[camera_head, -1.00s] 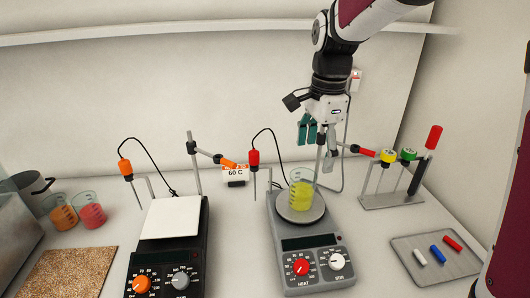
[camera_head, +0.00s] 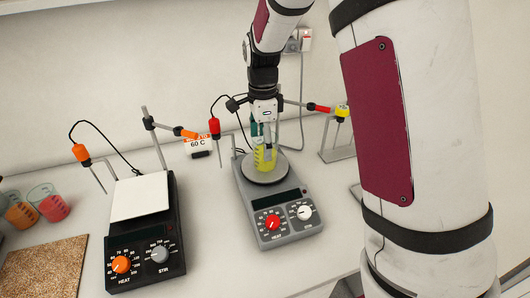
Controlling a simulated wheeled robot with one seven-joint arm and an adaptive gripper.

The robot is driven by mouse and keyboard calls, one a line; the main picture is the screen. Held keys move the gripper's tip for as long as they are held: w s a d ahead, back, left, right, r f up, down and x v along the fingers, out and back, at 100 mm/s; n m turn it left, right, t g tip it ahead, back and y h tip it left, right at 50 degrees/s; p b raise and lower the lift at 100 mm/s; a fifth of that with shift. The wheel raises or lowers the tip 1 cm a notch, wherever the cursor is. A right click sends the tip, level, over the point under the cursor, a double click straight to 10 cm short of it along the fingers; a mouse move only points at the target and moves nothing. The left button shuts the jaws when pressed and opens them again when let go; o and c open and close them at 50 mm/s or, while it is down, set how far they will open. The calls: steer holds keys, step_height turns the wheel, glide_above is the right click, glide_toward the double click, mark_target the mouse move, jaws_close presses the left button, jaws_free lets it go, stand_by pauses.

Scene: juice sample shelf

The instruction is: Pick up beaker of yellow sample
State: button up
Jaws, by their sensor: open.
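The beaker of yellow sample (camera_head: 259,160) stands upright on the round plate of the grey hotplate (camera_head: 283,218) in the middle of the view. My gripper (camera_head: 264,143) points down at the beaker, with its fingers at the beaker's upper part. One finger shows in front of the yellow liquid, and a teal part shows behind. The gripper is open; I cannot tell whether the fingers touch the glass. Part of the beaker is hidden by the gripper.
A black hotplate with a white top (camera_head: 141,197) stands left. Beakers of orange (camera_head: 20,214) and red (camera_head: 52,207) liquid are at far left by a cork mat (camera_head: 43,268). A red-tipped probe (camera_head: 214,127) stands close left of the gripper. My arm hides the right side.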

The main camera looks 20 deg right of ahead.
steer(key=f, duration=0.5)
steer(key=shift+d+p, duration=0.3)
steer(key=shift+p, duration=0.1)
steer(key=shift+r, duration=0.1)
steer(key=c, duration=1.3)
